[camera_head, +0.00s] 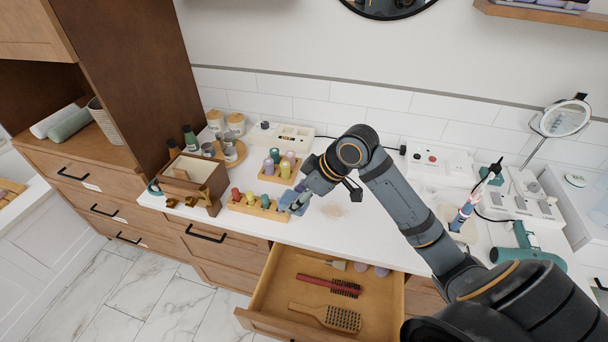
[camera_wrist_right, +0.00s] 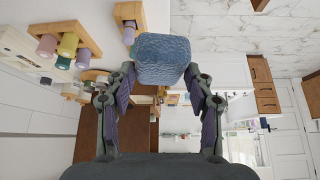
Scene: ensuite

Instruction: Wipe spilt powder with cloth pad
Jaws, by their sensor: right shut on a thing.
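My right gripper (camera_head: 306,190) is shut on a blue cloth pad (camera_head: 293,202) above the white counter, at the right end of a wooden spool rack. The pad (camera_wrist_right: 163,60) fills the space between both fingers in the right wrist view. I cannot tell whether the pad touches the counter or the rack. A faint tan patch of spilt powder (camera_head: 333,211) lies on the counter just right of the pad. My left gripper is not in view.
The spool rack (camera_head: 258,208) stands beside the pad, with another rack (camera_head: 277,174) behind. A wooden box (camera_head: 193,181) stands left. Below, an open drawer (camera_head: 268,306) holds brushes. A green hair dryer (camera_head: 524,247) and a lit stick (camera_head: 463,213) are right. Counter around the powder is clear.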

